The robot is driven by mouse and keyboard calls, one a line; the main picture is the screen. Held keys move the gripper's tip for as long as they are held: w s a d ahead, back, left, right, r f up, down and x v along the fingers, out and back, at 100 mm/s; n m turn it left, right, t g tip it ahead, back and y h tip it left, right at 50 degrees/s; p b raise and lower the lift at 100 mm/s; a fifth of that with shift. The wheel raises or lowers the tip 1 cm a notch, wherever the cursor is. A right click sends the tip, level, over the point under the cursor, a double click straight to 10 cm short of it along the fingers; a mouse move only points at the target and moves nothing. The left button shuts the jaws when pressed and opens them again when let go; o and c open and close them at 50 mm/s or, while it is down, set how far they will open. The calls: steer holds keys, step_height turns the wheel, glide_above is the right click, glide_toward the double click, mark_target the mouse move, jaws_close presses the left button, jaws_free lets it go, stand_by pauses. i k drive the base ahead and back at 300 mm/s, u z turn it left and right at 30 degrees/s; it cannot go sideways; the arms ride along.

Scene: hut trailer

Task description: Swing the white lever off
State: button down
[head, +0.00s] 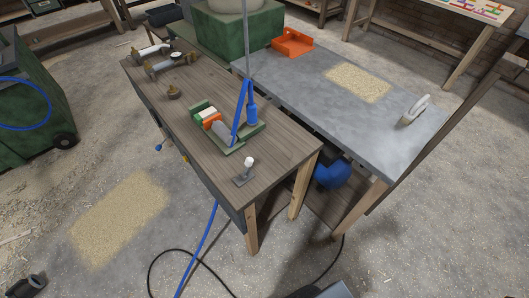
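A small white knob on a short lever (248,162) stands roughly upright on a dark square plate near the front corner of the wooden bench (285,148). It is small in the picture, and I cannot tell which way it is set. Other pale-handled metal fittings (160,66) with brass parts lie at the bench's far left end, so which one is the white lever is not fully certain. My gripper is not in view, and nothing is seen touching the knob.
A green tray (245,137) with blocks and a blue tool sits behind the knob. A blue hose (202,240) and black cable cross the floor in front.

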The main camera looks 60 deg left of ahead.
mark_target(249, 161)
steer(key=i, duration=1.05)
steer(key=u, duration=3.75)
steer(key=i, duration=0.5)
steer(key=u, duration=0.05)
